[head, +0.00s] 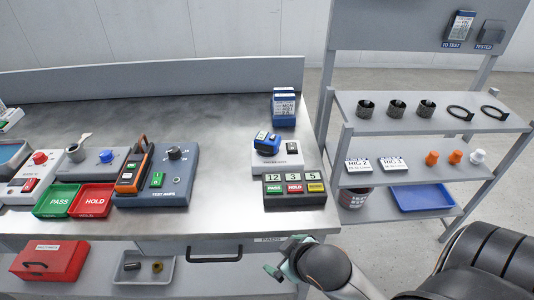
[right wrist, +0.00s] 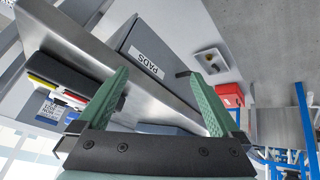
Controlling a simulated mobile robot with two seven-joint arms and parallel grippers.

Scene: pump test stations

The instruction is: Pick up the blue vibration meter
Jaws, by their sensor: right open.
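The blue vibration meter (head: 265,142) sits on a pale dock (head: 285,160) near the right end of the steel workbench. I cannot make the meter out in the right wrist view. My right gripper (head: 281,257) is in front of the bench's front edge, below and apart from the meter. In the right wrist view the right gripper (right wrist: 158,76) has its green fingers wide apart with nothing between them, facing a drawer front labelled PADS (right wrist: 146,62). My left gripper is not in view.
A counter box (head: 294,202) with coloured buttons stands just in front of the dock. A blue stack (head: 284,107) stands behind it. Left are a test instrument (head: 178,188) and red HOLD tray (head: 93,213). A shelf rack (head: 400,180) stands right. Bare steel (head: 220,205) lies between.

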